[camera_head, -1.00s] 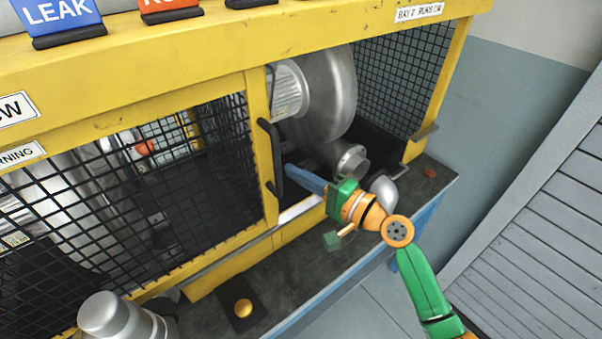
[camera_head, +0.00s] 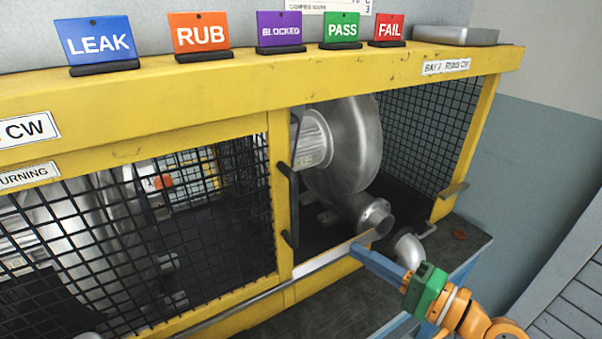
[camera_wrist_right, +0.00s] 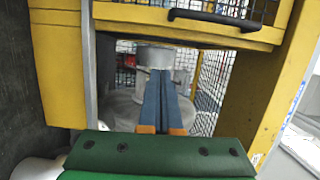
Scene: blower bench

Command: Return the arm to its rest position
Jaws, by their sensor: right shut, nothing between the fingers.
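My right gripper (camera_head: 356,250) has blue fingers closed together and empty. In the head view it is at the lower right, in front of the open bay and just left of a grey pipe elbow (camera_head: 408,248). Its orange and green arm comes in from the lower right. In the right wrist view the shut fingers (camera_wrist_right: 161,74) point toward the bay opening and a grey metal flange. Whether they touch anything there, I cannot tell. My left gripper is not in view.
A yellow cage (camera_head: 190,95) with black mesh fills the left and middle. Its black handle (camera_head: 290,205) is beside the opening. A silver blower (camera_head: 345,150) sits inside. Several coloured signs, including LEAK (camera_head: 98,40), stand on top. Grey floor lies at right.

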